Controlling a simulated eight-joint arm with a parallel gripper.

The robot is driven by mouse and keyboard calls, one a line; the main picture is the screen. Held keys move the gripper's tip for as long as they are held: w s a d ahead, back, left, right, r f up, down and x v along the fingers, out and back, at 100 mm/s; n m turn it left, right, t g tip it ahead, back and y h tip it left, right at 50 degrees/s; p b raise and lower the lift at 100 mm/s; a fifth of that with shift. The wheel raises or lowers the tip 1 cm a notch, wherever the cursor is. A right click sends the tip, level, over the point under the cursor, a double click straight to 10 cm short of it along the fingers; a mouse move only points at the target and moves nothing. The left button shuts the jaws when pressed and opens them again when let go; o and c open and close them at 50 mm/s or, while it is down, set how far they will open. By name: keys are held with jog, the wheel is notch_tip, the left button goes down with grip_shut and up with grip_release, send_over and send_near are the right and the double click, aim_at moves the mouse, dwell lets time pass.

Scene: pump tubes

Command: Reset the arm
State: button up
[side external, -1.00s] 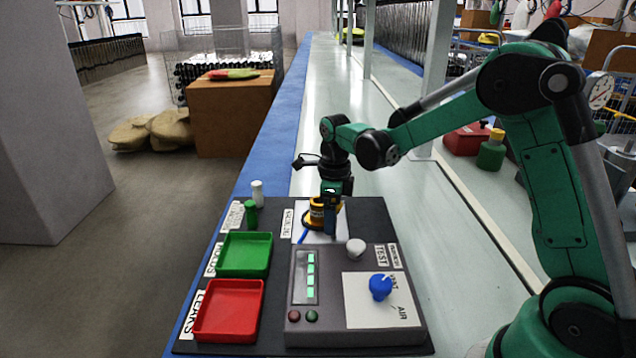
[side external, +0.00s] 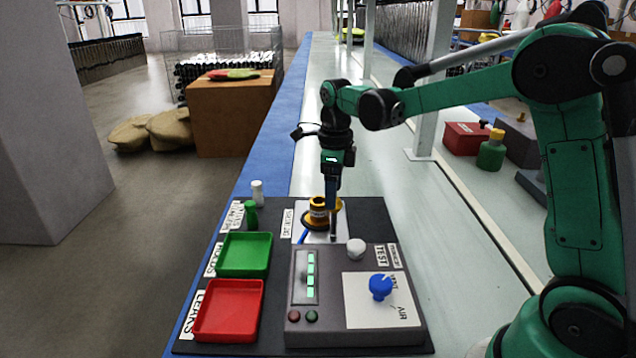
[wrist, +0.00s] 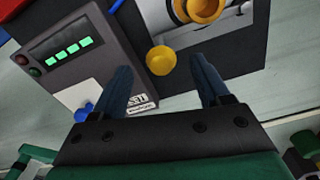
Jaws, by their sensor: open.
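My gripper (side external: 333,232) hangs pointing down beside the orange-yellow round fixture (side external: 318,206) on the dark board, in the side view. In the wrist view its two blue fingers (wrist: 160,64) are spread apart with nothing between them touching either one. A round knob by the TEST label (side external: 356,249) shows below and between the fingers in the wrist view (wrist: 161,60), where it looks yellow. The orange fixture is partly cut off at the top of the wrist view (wrist: 203,8).
The grey test box (side external: 340,337) has green lit bars and a blue valve handle (side external: 380,287). A green tray (side external: 245,255) and a red tray (side external: 229,312) lie to the left. White (side external: 258,192) and green (side external: 251,213) small cylinders stand behind them.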

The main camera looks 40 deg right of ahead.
jog(key=shift+s+a+r+n, duration=0.15)
jog(key=shift+a+r+n, duration=0.05)
jog(key=shift+n, duration=0.3)
jog(key=s+a+r+n+t, duration=0.1)
jog(key=s+a+n+t, duration=0.2)
jog(key=n, duration=1.1)
jog(key=s+a+r+n+t, duration=0.1)
jog(key=s+a+n+t, duration=0.2)
jog(key=s+n, duration=0.4)
jog(key=n+t, duration=0.1)
jog(key=n, duration=0.6)
jog(key=shift+s+a+r, duration=0.25)
jog(key=shift+s+a, duration=0.1)
